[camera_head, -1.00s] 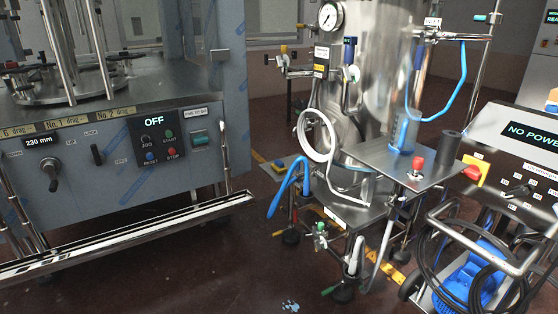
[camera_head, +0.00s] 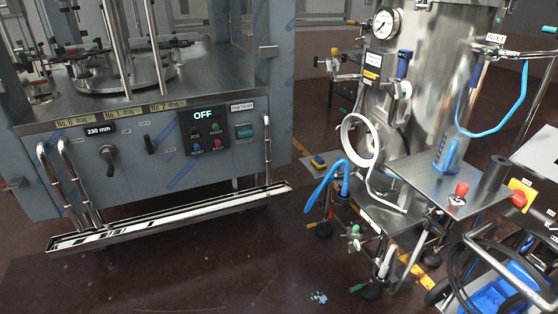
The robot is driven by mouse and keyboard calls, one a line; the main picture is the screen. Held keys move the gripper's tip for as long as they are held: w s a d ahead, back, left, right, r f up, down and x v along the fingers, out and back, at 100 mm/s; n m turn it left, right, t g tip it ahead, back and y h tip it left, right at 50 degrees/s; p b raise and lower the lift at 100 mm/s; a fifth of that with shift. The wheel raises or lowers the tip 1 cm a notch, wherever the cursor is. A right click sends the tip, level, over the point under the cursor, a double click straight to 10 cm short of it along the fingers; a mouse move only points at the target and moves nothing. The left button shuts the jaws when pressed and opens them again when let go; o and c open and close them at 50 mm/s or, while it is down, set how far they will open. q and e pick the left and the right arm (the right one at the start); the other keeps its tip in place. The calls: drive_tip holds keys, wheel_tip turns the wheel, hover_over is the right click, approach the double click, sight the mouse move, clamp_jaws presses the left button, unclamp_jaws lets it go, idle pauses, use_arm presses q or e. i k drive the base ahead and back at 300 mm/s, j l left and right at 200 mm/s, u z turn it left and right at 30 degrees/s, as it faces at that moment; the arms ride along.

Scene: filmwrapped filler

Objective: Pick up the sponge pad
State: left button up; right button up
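I cannot make out the sponge pad with certainty. A small blue-and-yellow block (camera_head: 318,162) sits low between the filling machine and the steel tank; it is too small to tell whether it is a sponge. Neither of my grippers shows in the head view.
A grey machine (camera_head: 150,150) with an "OFF" panel (camera_head: 203,131) and a low tray (camera_head: 170,220) stands at left. A steel tank (camera_head: 425,80) with hoses and a side shelf (camera_head: 420,172) stands at right, beside a cart with cables (camera_head: 500,270). The front floor (camera_head: 200,275) is mostly clear.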

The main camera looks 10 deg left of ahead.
sight(319, 162)
drive_tip(key=i+j+u, duration=0.25)
drive_tip(key=i+u, duration=0.7)
